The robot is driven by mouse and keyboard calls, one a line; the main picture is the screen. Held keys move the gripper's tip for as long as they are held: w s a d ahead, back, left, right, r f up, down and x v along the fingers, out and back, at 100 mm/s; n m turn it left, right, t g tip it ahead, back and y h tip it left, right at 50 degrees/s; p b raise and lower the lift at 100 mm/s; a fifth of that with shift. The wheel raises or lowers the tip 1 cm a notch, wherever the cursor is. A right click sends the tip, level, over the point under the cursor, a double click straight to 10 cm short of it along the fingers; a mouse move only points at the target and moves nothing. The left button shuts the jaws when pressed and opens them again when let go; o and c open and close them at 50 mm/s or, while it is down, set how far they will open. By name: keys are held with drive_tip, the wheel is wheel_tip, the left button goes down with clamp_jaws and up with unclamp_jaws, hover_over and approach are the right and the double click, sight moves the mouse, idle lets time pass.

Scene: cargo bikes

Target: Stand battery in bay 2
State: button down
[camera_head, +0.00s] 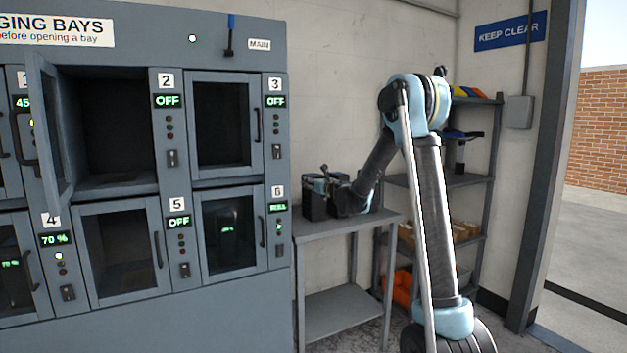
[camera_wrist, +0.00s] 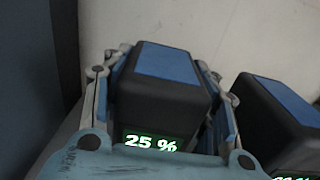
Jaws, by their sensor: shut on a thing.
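A dark battery with a blue top (camera_wrist: 165,85) and a green "25 %" display sits between the fingers of my gripper (camera_wrist: 165,95), which is shut on it. In the head view the battery (camera_head: 313,207) is on or just above the small grey table, with my gripper (camera_head: 322,183) at it; I cannot tell whether it touches the tabletop. Bay 2 (camera_head: 110,184) is the upper compartment left of the "2" label. Its door (camera_head: 50,135) stands open to the left, its inside looks empty, and its display reads OFF.
A second battery (camera_wrist: 280,115) stands close right of the held one. The charging cabinet (camera_head: 180,320) is left of the table (camera_head: 350,225). Bay 3's door (camera_head: 222,125) is shut. A shelf unit (camera_head: 470,180) stands behind my arm.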

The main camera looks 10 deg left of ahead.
drive_tip(key=c, duration=0.6)
unclamp_jaws()
